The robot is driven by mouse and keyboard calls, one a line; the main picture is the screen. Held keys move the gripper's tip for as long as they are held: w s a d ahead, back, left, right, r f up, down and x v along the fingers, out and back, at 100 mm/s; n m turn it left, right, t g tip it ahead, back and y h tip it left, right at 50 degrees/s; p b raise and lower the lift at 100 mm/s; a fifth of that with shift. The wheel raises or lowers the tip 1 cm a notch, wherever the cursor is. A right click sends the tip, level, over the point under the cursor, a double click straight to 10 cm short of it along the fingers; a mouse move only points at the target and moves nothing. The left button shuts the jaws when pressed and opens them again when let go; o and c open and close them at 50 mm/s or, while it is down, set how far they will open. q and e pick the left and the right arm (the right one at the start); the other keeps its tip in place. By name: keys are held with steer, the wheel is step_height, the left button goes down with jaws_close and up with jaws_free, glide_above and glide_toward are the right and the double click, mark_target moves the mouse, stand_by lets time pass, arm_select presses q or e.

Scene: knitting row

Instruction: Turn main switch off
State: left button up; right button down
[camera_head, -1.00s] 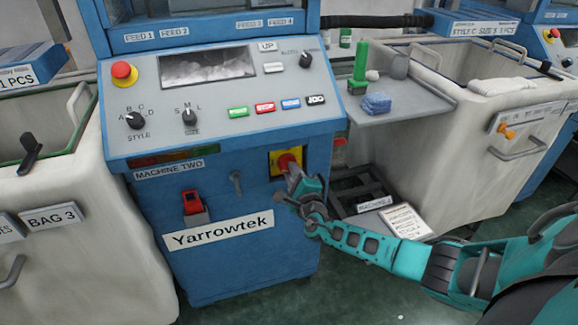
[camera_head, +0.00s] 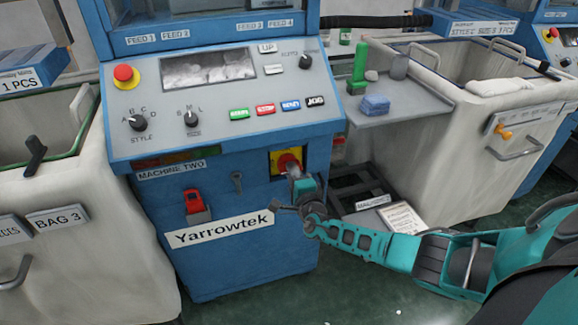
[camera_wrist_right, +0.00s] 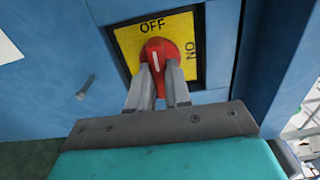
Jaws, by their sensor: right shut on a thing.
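The main switch is a red rotary knob (camera_head: 288,162) on a yellow plate (camera_head: 277,157), on the front of the blue Yarrowtek machine. In the right wrist view the knob (camera_wrist_right: 164,49) has a white mark that points up toward the word OFF. The word ON stands on the right side of the yellow plate (camera_wrist_right: 127,42). My right gripper (camera_wrist_right: 160,75) is shut on the red knob, with one finger on each side of its lower part. In the head view my right gripper (camera_head: 294,172) partly covers the knob. My left gripper is not in view.
Above is the control panel with a red emergency button (camera_head: 126,76). A red switch (camera_head: 194,201) and a small grey lever (camera_head: 237,181) sit left of the main switch. A side shelf (camera_head: 405,107) holds a blue sponge-like block (camera_head: 375,105). A pale bin (camera_head: 470,150) stands at the right.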

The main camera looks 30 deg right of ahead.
steer(key=c, duration=1.3)
jaws_free()
steer(key=p+v, duration=0.3)
steer(key=v, duration=0.3)
steer(key=shift+p, duration=0.4)
steer(key=shift+a, duration=0.1)
